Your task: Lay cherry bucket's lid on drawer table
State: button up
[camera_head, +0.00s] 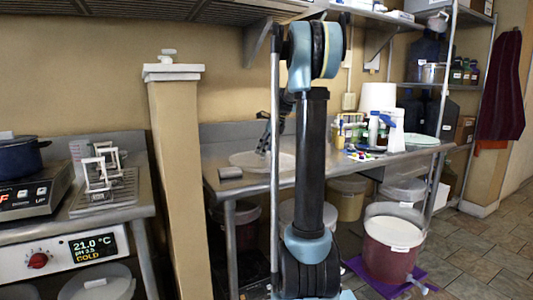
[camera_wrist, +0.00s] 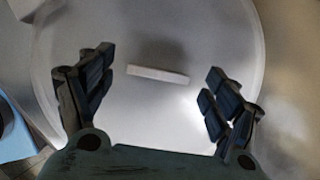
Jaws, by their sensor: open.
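A pale round lid (camera_head: 246,160) lies flat on the steel table (camera_head: 215,185), near its left end. In the wrist view a pale lid (camera_wrist: 150,115) fills most of the picture, with a short white bar (camera_wrist: 157,73) near its middle. My gripper (camera_wrist: 155,98) is open above it, one finger on each side, with nothing between them. In the head view my gripper (camera_head: 264,140) is at the lid, partly behind my arm. A dark red bucket (camera_head: 388,258) with a pale top stands on the floor at right; its label is unreadable.
More buckets are below, including a yellowish one (camera_head: 347,197). A tan post (camera_head: 178,180) stands left of the table.

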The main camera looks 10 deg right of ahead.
jog(key=v, duration=1.2)
jog(key=s+a+f+n+h, duration=0.15)
jog(key=s+f+n, duration=0.25)
jog(key=s, duration=0.4)
jog(key=s+a+f+n, duration=0.2)
jog(key=s+f+n, duration=0.25)
jog(key=s, duration=0.45)
jog(key=s+a+f+n+h, duration=0.1)
jog(key=s+a+f+n, duration=0.1)
jog(key=s+f+n, duration=0.45)
jog(key=s+d+f+n+h, duration=0.1)
jog(key=s+d+f+n, duration=0.1)
jog(key=s+f+n, duration=0.6)
jog(key=s+f, duration=0.7)
jog(key=s, duration=0.3)
jog(key=shift+s+n, duration=0.2)
jog(key=shift+n, duration=0.1)
jog(key=shift+f+h, duration=0.15)
jog(key=shift+h, duration=0.1)
